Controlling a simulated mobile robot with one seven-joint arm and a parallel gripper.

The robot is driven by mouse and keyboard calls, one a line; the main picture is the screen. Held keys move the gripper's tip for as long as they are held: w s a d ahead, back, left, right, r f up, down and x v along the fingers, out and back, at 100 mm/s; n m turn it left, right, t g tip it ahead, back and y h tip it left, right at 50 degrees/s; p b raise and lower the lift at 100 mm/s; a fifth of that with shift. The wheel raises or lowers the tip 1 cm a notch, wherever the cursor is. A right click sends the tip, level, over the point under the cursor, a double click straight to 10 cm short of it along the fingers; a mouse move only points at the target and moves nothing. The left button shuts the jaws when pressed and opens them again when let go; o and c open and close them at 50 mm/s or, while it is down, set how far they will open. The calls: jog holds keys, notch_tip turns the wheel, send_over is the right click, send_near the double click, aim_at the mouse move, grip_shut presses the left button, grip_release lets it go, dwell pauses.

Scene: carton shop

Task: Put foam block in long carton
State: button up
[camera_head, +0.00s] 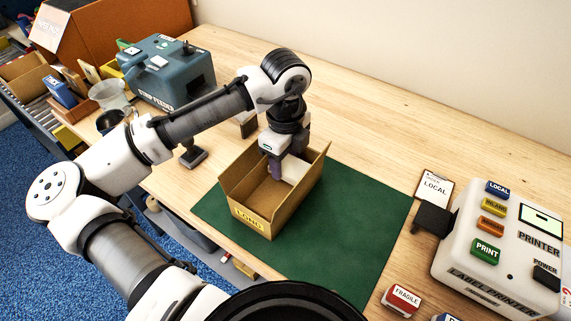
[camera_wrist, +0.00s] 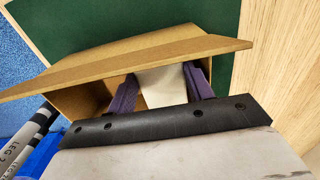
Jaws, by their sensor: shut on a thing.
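The long carton (camera_head: 250,219) stands open on the green mat, with a LONG label on its near end. My gripper (camera_head: 284,170) reaches down into the far part of the carton and is shut on the white foam block (camera_head: 295,171). In the wrist view, the foam block (camera_wrist: 162,86) sits between the two purple fingers of my gripper (camera_wrist: 163,90), within the walls of the carton (camera_wrist: 130,62). Whether the block touches the carton floor cannot be told.
The green mat (camera_head: 350,225) is clear right of the carton. A label printer (camera_head: 500,245), an order card (camera_head: 433,187) and a FRAGILE stamp (camera_head: 402,299) are at the right. A blue-grey strip feeder (camera_head: 165,75) and an orange-brown box (camera_head: 110,35) stand at the back left.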

aim_at(286, 163)
jog(key=shift+f, duration=1.4)
jog(key=shift+f, duration=0.2)
jog(key=o, duration=0.7)
jog(key=shift+c, duration=0.2)
jog(key=shift+r, duration=0.1)
notch_tip(286, 163, up, 12)
jog(key=b, duration=0.1)
jog(key=shift+r, duration=0.15)
